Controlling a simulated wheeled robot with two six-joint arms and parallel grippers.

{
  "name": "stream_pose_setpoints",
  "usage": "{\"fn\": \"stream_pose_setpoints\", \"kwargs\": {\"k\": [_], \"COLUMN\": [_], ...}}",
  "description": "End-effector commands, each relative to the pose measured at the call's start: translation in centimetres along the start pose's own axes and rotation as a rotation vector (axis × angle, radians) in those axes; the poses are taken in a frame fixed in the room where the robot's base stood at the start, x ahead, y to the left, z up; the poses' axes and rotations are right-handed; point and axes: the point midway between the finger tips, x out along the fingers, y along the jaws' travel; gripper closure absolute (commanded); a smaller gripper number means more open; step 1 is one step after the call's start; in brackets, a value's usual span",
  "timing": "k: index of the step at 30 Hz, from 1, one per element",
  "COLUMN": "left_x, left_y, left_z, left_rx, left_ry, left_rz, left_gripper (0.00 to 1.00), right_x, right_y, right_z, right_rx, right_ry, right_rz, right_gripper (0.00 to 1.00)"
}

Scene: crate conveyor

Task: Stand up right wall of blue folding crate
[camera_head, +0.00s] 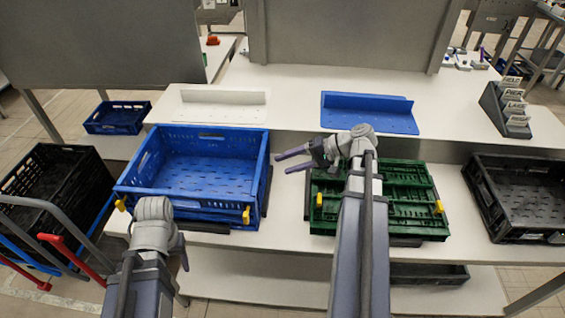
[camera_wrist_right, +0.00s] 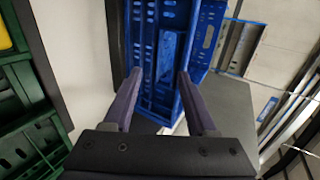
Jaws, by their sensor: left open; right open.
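The blue folding crate (camera_head: 186,212) sits on the white table at left centre. Its back, left and front walls stand up. Its right wall (camera_head: 263,172) also looks upright, seen nearly edge-on. In the right wrist view the crate (camera_wrist_right: 207,35) lies ahead, beyond my fingertips. My right gripper (camera_head: 283,163) is open and empty, just right of that wall, its fingers pointing left at it and apart from it. My left gripper (camera_head: 183,252) is in front of the crate, low near the table's front edge; its fingers are partly hidden by its wrist.
A green folded crate (camera_head: 436,222) lies under my right arm. A black crate (camera_head: 480,195) stands at right. A blue panel (camera_head: 370,115) and a white panel (camera_head: 220,105) are on the raised shelf behind. Black crates on a cart (camera_head: 75,185) stand at left.

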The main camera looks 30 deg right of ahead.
Motion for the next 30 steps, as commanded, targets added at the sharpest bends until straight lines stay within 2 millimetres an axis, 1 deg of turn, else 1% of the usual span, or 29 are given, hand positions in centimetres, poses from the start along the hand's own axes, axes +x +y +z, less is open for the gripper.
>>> {"fn": "stream_pose_setpoints", "kwargs": {"k": [9, 13, 26, 28, 30], "left_x": [-0.3, -0.3, -0.3, -0.5, -1.0], "left_y": [0.0, 0.0, 0.0, -0.1, -0.1], "left_z": [0.0, 0.0, 0.0, 0.0, 0.1], "left_rx": [0.000, 0.000, 0.000, 0.000, 0.000], "left_ry": [0.000, 0.000, 0.000, 0.000, 0.000], "left_rz": [0.000, 0.000, 0.000, 0.000, 0.000], "left_gripper": [0.43, 0.43, 0.43, 0.43, 0.43], "right_x": [-1.9, -2.2, -2.3, -2.5, -3.3], "right_y": [0.7, 0.9, 0.9, 0.8, 0.7], "right_z": [0.0, 0.0, 0.0, 0.0, -0.1], "right_rx": [0.001, 0.000, 0.000, 0.000, 0.001], "right_ry": [0.001, -0.001, -0.001, 0.000, 0.002], "right_rz": [0.000, 0.000, -0.001, -0.001, 0.000], "right_gripper": [0.43, 0.43, 0.43, 0.43, 0.43]}}
